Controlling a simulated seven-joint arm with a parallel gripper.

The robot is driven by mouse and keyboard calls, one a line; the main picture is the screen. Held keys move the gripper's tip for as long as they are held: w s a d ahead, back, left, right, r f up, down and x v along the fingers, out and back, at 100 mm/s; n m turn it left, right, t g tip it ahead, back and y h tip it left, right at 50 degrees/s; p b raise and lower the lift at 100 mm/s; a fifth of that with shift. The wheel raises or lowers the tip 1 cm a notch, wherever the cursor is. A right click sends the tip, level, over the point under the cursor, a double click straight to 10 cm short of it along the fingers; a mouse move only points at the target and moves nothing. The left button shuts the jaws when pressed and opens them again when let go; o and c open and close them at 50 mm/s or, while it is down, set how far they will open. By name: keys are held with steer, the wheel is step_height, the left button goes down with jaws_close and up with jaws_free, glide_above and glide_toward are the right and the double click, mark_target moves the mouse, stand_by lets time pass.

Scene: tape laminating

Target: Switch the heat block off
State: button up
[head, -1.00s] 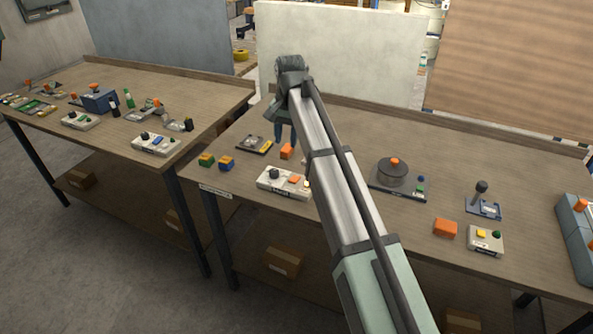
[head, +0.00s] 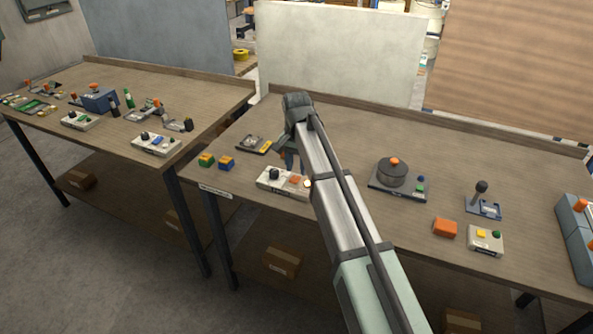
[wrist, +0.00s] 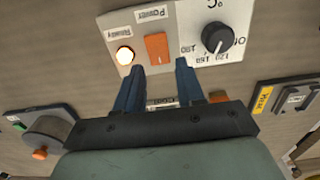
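The heat block's control box (head: 270,180) is a pale panel near the table's front edge. In the wrist view this panel (wrist: 183,35) carries an orange rocker switch (wrist: 157,46) labelled Power, a glowing Ready light (wrist: 124,55) and a black °C dial (wrist: 215,38). My gripper (wrist: 158,72) is open, its two blue fingers apart with nothing held. The fingertips appear at the panel's edge, just short of the switch in the picture; contact cannot be told. In the head view my gripper (head: 292,168) is over the box's back side and partly hidden by my arm.
An orange block (wrist: 218,97) is beside my right finger in the wrist view. A dark device with a yellow label (head: 254,146) lies behind the box. Green and blue blocks (head: 226,162) stand left. A round grey pot (head: 392,173) stands right, with clear tabletop around it.

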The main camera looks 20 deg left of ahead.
steer(key=shift+f, duration=1.15)
